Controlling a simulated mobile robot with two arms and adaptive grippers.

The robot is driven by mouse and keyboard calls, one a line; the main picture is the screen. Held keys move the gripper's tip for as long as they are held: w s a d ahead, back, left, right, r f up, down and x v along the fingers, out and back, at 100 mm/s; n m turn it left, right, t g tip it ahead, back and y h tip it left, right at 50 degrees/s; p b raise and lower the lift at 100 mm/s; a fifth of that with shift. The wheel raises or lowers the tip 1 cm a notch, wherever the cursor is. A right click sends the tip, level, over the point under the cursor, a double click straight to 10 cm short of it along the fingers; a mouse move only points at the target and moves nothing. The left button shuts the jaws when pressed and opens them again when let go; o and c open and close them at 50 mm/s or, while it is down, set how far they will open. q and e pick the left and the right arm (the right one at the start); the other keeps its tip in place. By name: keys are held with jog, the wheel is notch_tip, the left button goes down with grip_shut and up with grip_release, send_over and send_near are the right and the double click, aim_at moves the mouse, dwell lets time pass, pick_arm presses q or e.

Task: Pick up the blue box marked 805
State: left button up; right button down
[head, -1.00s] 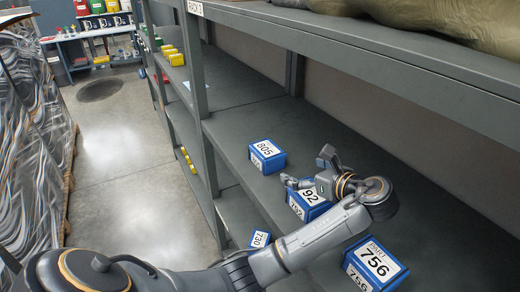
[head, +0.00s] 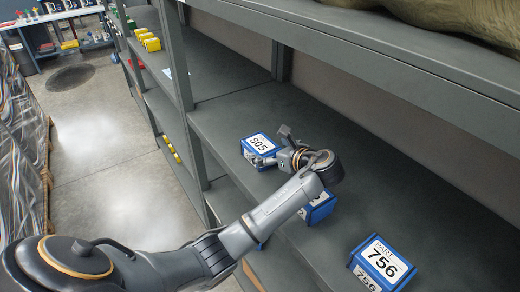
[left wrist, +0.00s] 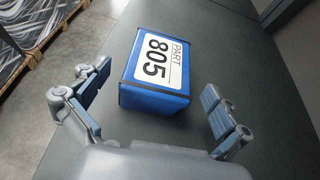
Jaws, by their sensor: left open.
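The blue box marked 805 (head: 259,147) sits on the grey shelf, with a white label on top. In the left wrist view the box (left wrist: 157,96) lies ahead of and between the spread fingers, apart from both. My left gripper (head: 275,147) is open and empty, close to the box in the head view; its fingers also show in the left wrist view (left wrist: 155,100). The gripper partly covers the right side of the box in the head view. My right gripper is not in view.
Another blue box (head: 319,207) is partly hidden behind my left arm on the same shelf. The blue box marked 756 (head: 381,264) is nearer. An upper shelf (head: 380,60) overhangs at the right. Bare shelf (head: 235,112) lies beyond the 805 box.

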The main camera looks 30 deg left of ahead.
aim_at(261, 147)
pick_arm(q)
jog(key=p+x, duration=0.2)
jog(key=x, duration=0.2)
jog(key=shift+s+f, duration=0.1)
jog(key=shift+a+f, duration=0.3)
jog(key=shift+a, duration=0.05)
jog(key=shift+c, duration=0.2)
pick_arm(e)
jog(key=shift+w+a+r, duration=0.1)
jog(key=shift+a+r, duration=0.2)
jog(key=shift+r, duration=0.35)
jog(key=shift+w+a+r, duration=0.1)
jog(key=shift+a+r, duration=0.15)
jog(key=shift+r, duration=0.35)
pick_arm(q)
jog(key=shift+d, duration=0.15)
jog(key=c, duration=1.5)
jog(key=shift+r, duration=0.1)
jog(key=shift+c, duration=0.6)
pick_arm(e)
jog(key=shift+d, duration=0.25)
